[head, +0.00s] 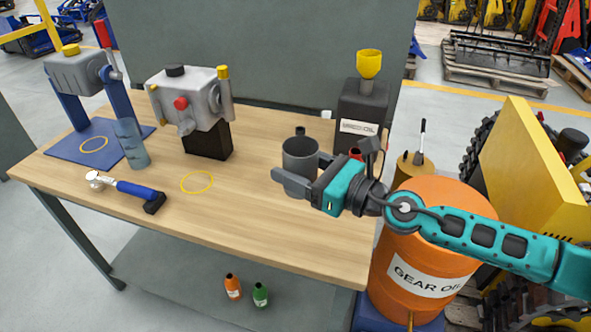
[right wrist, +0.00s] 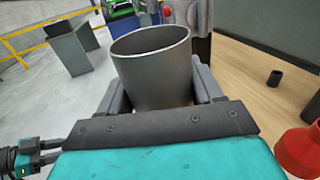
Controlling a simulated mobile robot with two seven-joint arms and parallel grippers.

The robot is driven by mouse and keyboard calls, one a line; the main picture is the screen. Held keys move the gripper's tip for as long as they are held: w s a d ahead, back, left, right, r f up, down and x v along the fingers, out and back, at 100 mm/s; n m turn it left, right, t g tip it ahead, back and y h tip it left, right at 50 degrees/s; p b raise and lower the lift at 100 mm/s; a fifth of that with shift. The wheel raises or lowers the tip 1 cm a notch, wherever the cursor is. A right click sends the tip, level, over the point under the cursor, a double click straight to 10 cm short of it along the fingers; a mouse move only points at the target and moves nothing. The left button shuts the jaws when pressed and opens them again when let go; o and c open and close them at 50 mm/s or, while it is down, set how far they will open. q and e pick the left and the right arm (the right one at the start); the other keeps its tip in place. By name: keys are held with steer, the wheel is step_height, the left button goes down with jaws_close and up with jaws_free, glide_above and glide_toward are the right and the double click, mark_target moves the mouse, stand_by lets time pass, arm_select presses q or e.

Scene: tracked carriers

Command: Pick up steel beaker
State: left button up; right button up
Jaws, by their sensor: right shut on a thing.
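The steel beaker (head: 300,158) is a dark grey, open-topped metal cup over the right part of the workbench. My right gripper (head: 297,177) is shut on it, with the fingers around its sides. In the right wrist view the beaker (right wrist: 152,70) stands roughly upright between the two fingers (right wrist: 160,95), and its inside looks empty. I cannot tell whether its bottom touches the bench.
An orange gear oil drum (head: 440,210) stands right of the bench, under my arm.

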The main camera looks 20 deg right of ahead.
steer(key=shift+r, duration=1.05)
arm_select(q)
steer(key=shift+s+f+b, duration=0.1)
steer(key=shift+f+b, duration=0.2)
steer(key=shift+f, duration=0.05)
arm_select(e)
steer(key=shift+r, duration=0.4)
